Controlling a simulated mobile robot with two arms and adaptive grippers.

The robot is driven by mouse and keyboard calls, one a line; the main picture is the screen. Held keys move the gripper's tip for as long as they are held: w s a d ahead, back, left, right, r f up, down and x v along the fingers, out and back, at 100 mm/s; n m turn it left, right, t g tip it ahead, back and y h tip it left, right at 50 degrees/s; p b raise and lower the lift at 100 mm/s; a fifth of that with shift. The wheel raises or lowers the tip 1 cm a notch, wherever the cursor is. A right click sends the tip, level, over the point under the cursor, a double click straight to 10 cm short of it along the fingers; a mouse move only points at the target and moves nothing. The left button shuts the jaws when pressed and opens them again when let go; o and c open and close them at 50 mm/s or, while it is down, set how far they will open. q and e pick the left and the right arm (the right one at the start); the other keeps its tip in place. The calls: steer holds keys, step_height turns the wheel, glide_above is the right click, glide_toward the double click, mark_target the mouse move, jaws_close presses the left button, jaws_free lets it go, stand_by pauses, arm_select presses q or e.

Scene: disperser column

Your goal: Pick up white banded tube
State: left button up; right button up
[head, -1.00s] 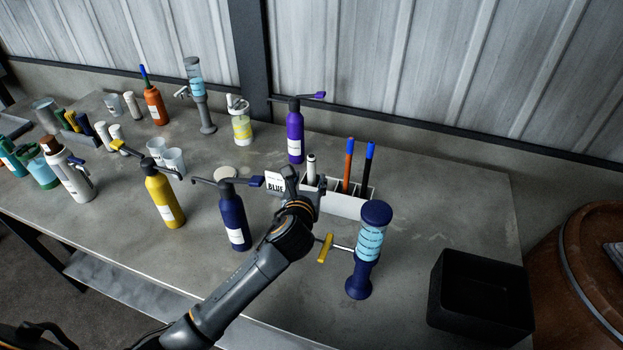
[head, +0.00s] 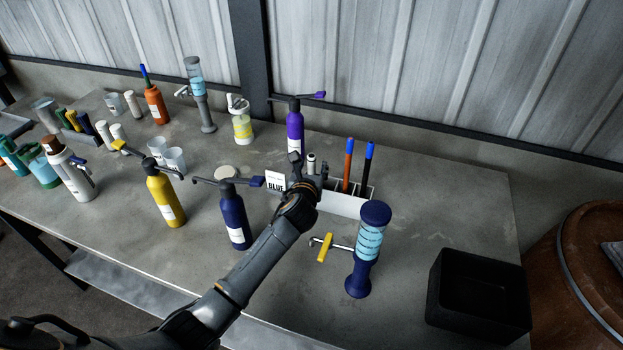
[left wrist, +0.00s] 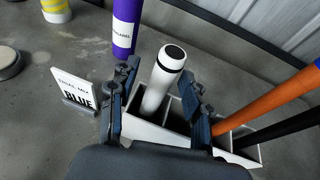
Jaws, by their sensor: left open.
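The white banded tube (left wrist: 170,62) stands in a compartment of the white rack (left wrist: 142,131), with a dark band below its dark-centred cap. In the head view only the tube's top (head: 311,160) shows; my gripper hides the rest. My left gripper (head: 308,171) is open at the left end of the rack. In the left wrist view its two fingers (left wrist: 158,88) lie on either side of the tube, with gaps to both sides. I cannot tell how far down the tube they reach. My right gripper is not in view.
Orange (head: 348,165) and black (head: 367,167) tubes with blue tops stand in the rack. A BLUE card (head: 275,182) is to its left, a purple bottle (head: 295,130) behind. A blue dispenser column (head: 368,250) and black bin (head: 480,295) stand front right.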

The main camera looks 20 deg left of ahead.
arm_select(q)
jaws_close()
steer(key=shift+r, duration=0.15)
